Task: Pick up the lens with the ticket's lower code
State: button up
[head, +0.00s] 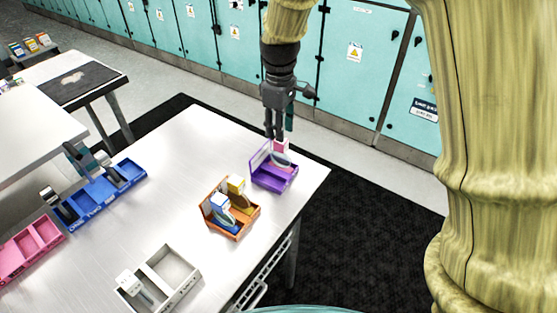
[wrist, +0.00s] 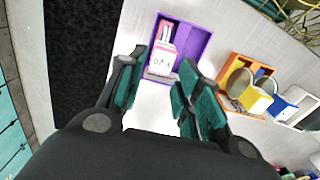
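My gripper (head: 279,128) points down above the purple tray (head: 262,178) near the table's right corner. In the wrist view my gripper (wrist: 162,62) is open, with teal-padded fingers apart and nothing between them. A pink and white lens piece (head: 281,147) stands in the purple tray, partly behind the fingers in the head view. Its white label in the wrist view (wrist: 161,62) bears dark characters too small to read surely. The orange tray (head: 232,236) holds a blue and white piece (head: 221,203) and a yellow piece (head: 236,187), each with a round lens. I cannot make out a ticket.
A white tray (head: 188,290) with a white piece (head: 130,286) stands at the table's front. A blue tray (head: 92,205) with grey pieces and a pink tray (head: 22,262) lie to the left. Teal cabinets (head: 355,62) stand behind. The middle of the table (head: 185,170) is clear.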

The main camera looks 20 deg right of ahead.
aim_at(279, 166)
jog(key=shift+s+f, duration=0.1)
jog(key=shift+f, duration=0.15)
jog(key=shift+f+p, duration=1.35)
jog(key=shift+f, duration=3.7)
grip_shut()
